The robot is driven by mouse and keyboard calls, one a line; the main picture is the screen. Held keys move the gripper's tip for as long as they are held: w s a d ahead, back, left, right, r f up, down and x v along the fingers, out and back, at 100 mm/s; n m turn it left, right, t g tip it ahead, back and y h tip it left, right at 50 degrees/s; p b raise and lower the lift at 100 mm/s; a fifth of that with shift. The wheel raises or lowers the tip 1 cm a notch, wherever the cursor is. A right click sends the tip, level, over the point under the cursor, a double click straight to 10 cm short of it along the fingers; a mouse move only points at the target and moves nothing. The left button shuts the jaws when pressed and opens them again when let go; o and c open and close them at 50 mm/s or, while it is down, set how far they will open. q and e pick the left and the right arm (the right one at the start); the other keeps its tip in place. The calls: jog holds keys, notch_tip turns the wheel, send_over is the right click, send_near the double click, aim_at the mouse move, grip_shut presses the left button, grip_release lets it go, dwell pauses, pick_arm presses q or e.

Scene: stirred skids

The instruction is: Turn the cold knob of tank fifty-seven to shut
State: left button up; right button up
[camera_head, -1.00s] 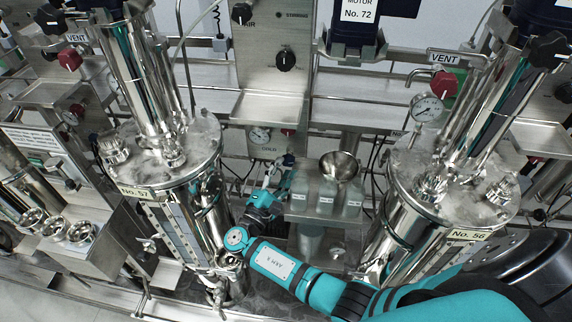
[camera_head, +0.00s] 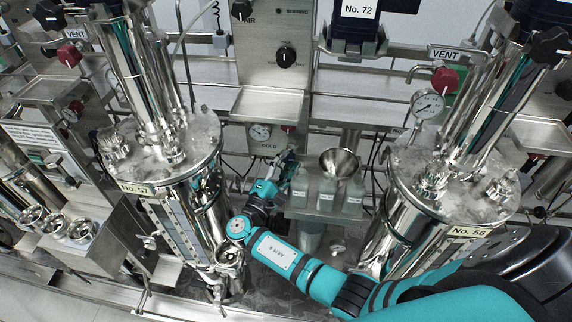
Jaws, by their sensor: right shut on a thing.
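Tank fifty-seven is the steel vessel (camera_head: 172,150) at left centre, with a "No. 57" plate (camera_head: 137,188) on its rim. Behind it to the right is a panel area with a small label that seems to read "COLD". My right arm comes in from the lower right, and its gripper (camera_head: 287,160) is at that spot, beside the label. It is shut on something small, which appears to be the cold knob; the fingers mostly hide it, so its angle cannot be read. My left gripper is not in view.
A shelf with bottles (camera_head: 327,195) and a steel funnel (camera_head: 340,162) stands close on the right. Tank fifty-six (camera_head: 440,185) stands farther right.

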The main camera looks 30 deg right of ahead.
jog(key=m+b, duration=0.1)
jog(key=m+g+b, duration=0.1)
jog(key=m, duration=0.1)
jog(key=shift+f+y, duration=0.25)
jog(key=shift+y, duration=0.05)
jog(key=shift+r+m+g, duration=0.25)
jog(key=shift+m+g, duration=0.05)
jog(key=shift+m, duration=0.6)
jog(key=o, duration=0.9)
jog(key=shift+a+y, duration=0.15)
jog(key=shift+y, duration=0.15)
jog(key=v, duration=0.7)
jog(key=shift+s+a, duration=0.15)
